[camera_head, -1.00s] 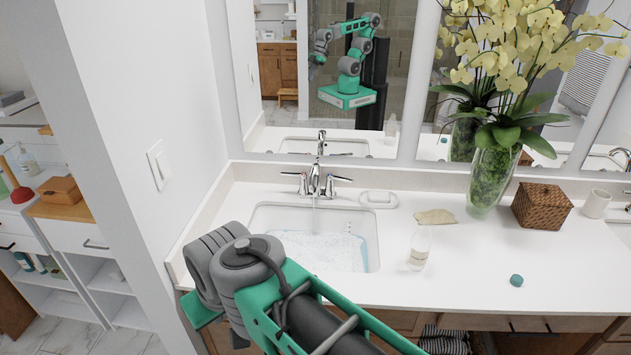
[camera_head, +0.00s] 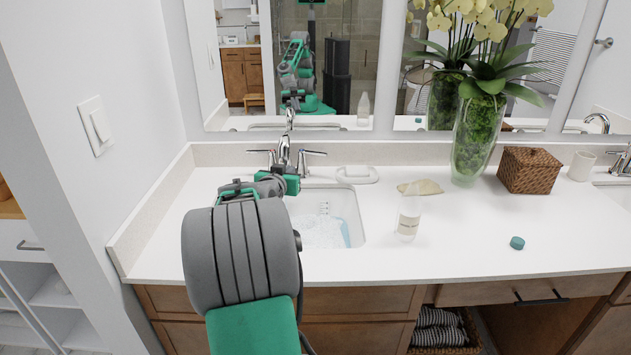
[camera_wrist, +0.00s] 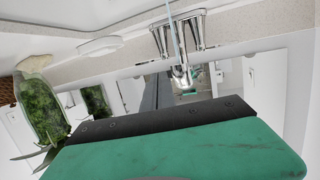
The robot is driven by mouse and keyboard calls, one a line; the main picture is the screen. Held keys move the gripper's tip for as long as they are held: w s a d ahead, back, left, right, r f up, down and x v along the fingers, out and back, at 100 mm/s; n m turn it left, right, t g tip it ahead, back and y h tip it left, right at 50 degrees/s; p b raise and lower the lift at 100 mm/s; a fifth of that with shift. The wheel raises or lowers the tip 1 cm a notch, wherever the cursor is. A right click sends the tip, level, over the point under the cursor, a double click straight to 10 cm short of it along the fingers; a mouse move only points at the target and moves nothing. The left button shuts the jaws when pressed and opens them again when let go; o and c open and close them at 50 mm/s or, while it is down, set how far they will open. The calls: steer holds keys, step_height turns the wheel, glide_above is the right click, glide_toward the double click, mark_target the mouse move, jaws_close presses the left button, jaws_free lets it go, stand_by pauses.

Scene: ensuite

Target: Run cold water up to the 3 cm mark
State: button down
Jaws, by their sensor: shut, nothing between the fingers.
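The chrome faucet (camera_head: 285,152) stands behind the sink, with a left handle (camera_head: 260,152) and a right handle (camera_head: 313,153). The white sink basin (camera_head: 352,205) holds pale blue, foamy water (camera_head: 318,232); my arm hides its left part. A small scale (camera_head: 324,208) shows on the back wall of the basin, its figures too small to read. In the wrist view the spout (camera_wrist: 182,76) appears upside down with a thin stream (camera_wrist: 174,35) at it. My gripper (camera_head: 290,184) is shut and empty, just in front of the faucet; whether it touches is unclear.
Right of the sink are a soap dish (camera_head: 357,175), a clear bottle (camera_head: 409,222), a teal cap (camera_head: 517,243), a beige cloth-like item (camera_head: 420,187), a plant vase (camera_head: 478,145) and a wicker basket (camera_head: 529,171). A mirror stands behind. The front right counter is mostly clear.

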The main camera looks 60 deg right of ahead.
mark_target(318, 154)
steer(key=shift+m+g+h, duration=0.4)
steer(key=shift+g+h, duration=0.1)
steer(key=shift+h, duration=0.2)
steer(key=s+x, duration=0.1)
steer(key=x, duration=0.4)
steer(key=s+p+x, duration=0.1)
steer(key=x, duration=0.5)
steer(key=s+p+x, duration=0.1)
steer(key=x, duration=0.5)
steer(key=shift+s+d+f, duration=0.2)
steer(key=shift+d, duration=0.05)
